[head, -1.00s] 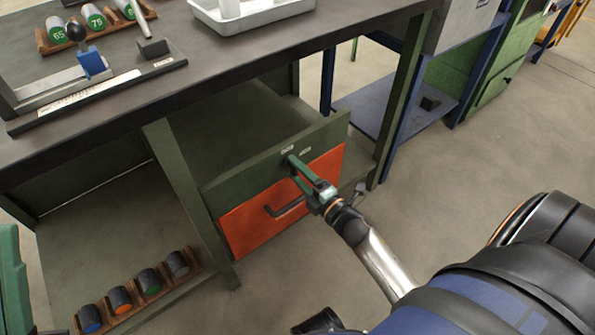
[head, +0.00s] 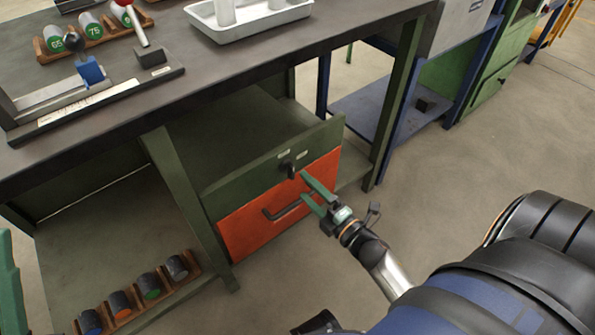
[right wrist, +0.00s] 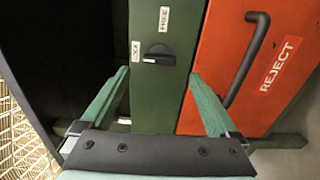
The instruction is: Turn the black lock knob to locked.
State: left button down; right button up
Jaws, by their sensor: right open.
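The black lock knob (head: 288,169) is on the green panel above the orange drawer front. In the right wrist view the knob (right wrist: 158,55) lies crosswise. The white mark on its left end is towards the LOCK label (right wrist: 135,50); the FREE label (right wrist: 164,18) is above. My right gripper (head: 304,187) is open and empty, just in front of the panel and apart from the knob. In the right wrist view its green fingers (right wrist: 156,90) stand wide, one on each side of and below the knob. A green piece at the left edge may be part of my left gripper (head: 8,285).
The orange drawer front (head: 262,222) has a black handle (right wrist: 250,60) and a REJECT label. The dark bench top (head: 200,85) overhangs the panel. A rack of billets (head: 190,270) sits low at left. Open floor lies to the right.

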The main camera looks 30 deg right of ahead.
jog(key=s, duration=0.6)
jog(key=shift+s+d+p, duration=0.25)
jog(key=shift+s+p, duration=0.15)
jog(key=shift+p, duration=0.05)
